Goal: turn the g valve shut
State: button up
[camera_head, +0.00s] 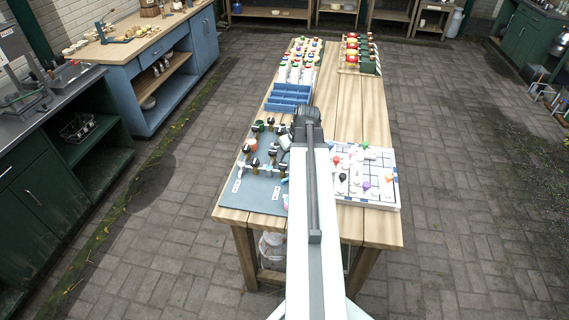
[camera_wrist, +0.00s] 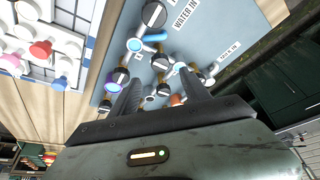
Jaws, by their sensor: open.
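A grey-blue valve panel (camera_head: 252,200) lies on the near left of the long wooden table, and it also fills the middle of the wrist view (camera_wrist: 220,40). I cannot read which knob is the g valve. My gripper (camera_wrist: 158,82) is open over the panel, its fingers apart with small valve parts showing between them. In the head view my gripper (camera_head: 306,122) is at the panel's far right corner.
A white board with coloured pieces (camera_head: 384,200) lies right of the panel. A blue bin (camera_head: 288,97) and rows of small coloured items stand farther back on the table. Paved floor (camera_head: 450,190) is clear on the right. Green cabinets (camera_head: 45,190) stand at the left.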

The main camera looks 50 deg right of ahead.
aim_at(283, 165)
jog(key=b+x, duration=0.7)
jog(key=x, duration=0.1)
jog(key=shift+a, duration=0.1)
jog(key=shift+r, duration=0.15)
grip_shut()
